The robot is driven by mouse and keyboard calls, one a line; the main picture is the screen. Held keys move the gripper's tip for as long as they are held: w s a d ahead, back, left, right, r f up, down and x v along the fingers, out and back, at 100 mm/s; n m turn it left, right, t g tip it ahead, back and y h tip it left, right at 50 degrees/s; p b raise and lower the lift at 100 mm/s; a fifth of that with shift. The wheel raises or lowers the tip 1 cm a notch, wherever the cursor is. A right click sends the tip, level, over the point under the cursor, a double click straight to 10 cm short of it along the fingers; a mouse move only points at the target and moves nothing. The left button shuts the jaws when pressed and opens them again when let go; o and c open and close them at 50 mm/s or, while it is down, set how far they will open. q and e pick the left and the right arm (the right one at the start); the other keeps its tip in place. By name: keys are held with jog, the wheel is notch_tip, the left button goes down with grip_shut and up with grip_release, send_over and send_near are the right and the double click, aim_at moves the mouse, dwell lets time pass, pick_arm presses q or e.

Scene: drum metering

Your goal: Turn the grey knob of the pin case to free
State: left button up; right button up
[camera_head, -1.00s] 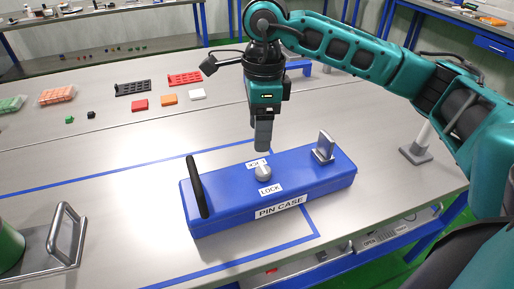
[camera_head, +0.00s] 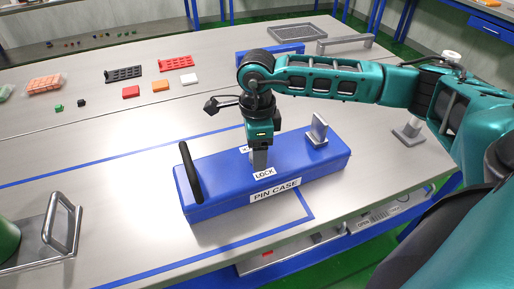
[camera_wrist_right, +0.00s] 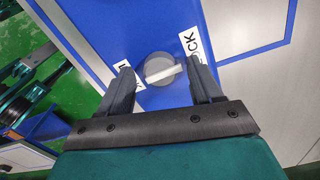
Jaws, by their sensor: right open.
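The blue pin case (camera_head: 220,200) lies on the table with a "PIN CASE" label on its front. My right gripper (camera_head: 259,166) points down over the middle of its lid and hides the grey knob in the head view. In the right wrist view the round knob (camera_wrist_right: 158,66) with its pale raised bar sits between the two open fingers (camera_wrist_right: 163,76), with a gap on each side. The bar runs roughly from finger to finger. The "LOCK" label (camera_wrist_right: 189,44) is beside the right finger. The opposite label is mostly covered. My left gripper is out of view.
The case carries a black handle (camera_head: 190,172) at its left and an upright grey plate (camera_head: 318,129) at its right. A metal handle frame (camera_head: 62,226) stands at lower left. Small coloured blocks and racks lie farther back.

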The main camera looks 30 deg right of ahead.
jog(key=shift+f, duration=0.15)
jog(key=shift+c, duration=0.3)
jog(key=c, duration=1)
jog(key=shift+m, duration=0.4)
jog(key=m+b, duration=0.1)
jog(key=m, duration=0.2)
jog(key=shift+m, duration=0.3)
jog(key=m+b, duration=0.1)
jog(key=m, duration=0.3)
jog(key=shift+m, duration=0.3)
jog(key=m, duration=0.4)
jog(key=shift+m+b, duration=0.3)
jog(key=shift+b, duration=0.1)
jog(key=shift+w+m, duration=0.1)
jog(key=shift+m, duration=2.1)
